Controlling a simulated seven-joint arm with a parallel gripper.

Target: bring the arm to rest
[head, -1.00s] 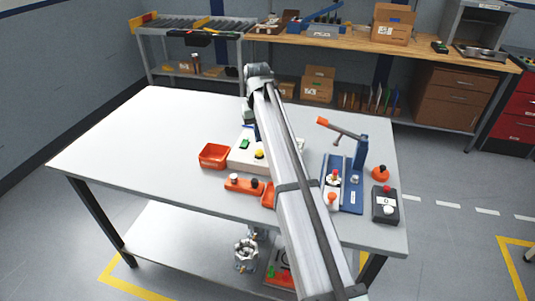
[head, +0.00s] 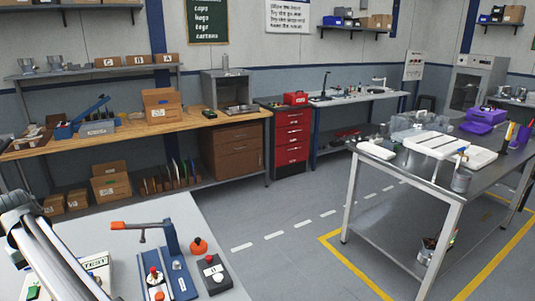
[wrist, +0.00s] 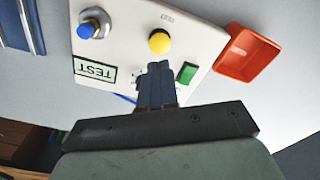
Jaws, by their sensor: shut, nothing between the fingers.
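My gripper (wrist: 156,82) is shut and empty in the wrist view, its dark blue fingers together. It appears above or near a white test panel (wrist: 122,45) with a yellow button (wrist: 160,41), a green switch (wrist: 187,73), a blue-capped knob (wrist: 88,28) and a TEST label (wrist: 95,71). I cannot tell the exact gap to the panel. In the head view my arm (head: 55,250) crosses the lower left corner, and my gripper is not seen there.
A blue fixture (head: 178,268) with an orange-handled lever stands on the white table (head: 120,215). Beside it are an orange knob (head: 198,246) and a dark box (head: 214,275). In the wrist view an orange bin (wrist: 246,55) lies right of the panel. Open floor (head: 290,215) lies beyond the table.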

